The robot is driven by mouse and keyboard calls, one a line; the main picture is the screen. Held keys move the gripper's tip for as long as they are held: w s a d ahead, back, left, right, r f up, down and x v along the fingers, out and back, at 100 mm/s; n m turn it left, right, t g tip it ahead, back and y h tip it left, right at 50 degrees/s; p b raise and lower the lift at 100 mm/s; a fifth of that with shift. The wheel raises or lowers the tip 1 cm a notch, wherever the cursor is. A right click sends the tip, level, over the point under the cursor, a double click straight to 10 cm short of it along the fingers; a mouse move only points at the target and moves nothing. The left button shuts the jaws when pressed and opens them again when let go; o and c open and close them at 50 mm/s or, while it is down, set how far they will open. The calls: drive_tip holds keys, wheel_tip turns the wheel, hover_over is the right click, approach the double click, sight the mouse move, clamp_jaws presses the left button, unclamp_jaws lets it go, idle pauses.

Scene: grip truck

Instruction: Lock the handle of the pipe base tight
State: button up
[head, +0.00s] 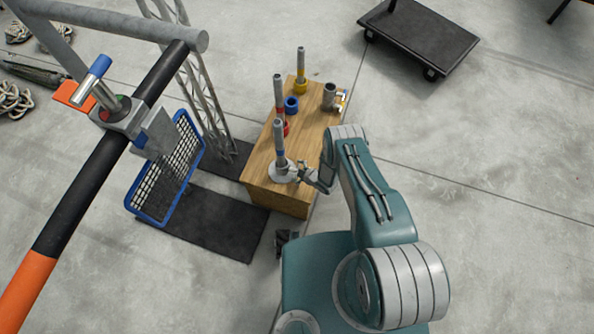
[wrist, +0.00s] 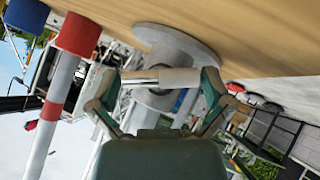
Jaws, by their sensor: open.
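The pipe base (head: 283,174) is a grey round flange on the near end of the wooden table, with an upright grey pipe (head: 279,135) with a blue band in it. In the wrist view, which is tilted, the flange (wrist: 180,42) shows just beyond my fingers. The handle (wrist: 178,77) is a short pale bar across the collar of the base. My gripper (wrist: 158,88) is open, with one finger near each end of the bar; I cannot tell whether they touch it. In the head view my gripper (head: 304,173) is just right of the base, small and partly unclear.
On the table (head: 262,160) stand red-based (head: 279,95) and yellow-based (head: 300,70) pipes, a blue ring (head: 291,104) and a grey pipe clamp (head: 330,96). A blue wire basket (head: 187,160) and a lattice truss are to the left. A dark cart (head: 421,38) stands back right.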

drive_tip(key=shift+c, duration=0.3)
drive_tip(key=c, duration=0.8)
drive_tip(key=shift+m+g+y, duration=0.3)
drive_tip(key=shift+m+g, duration=0.4)
drive_tip(key=shift+g, duration=0.5)
drive_tip(key=o, duration=0.9)
drive_tip(key=shift+c, duration=0.2)
drive_tip(key=shift+d+r, duration=0.1)
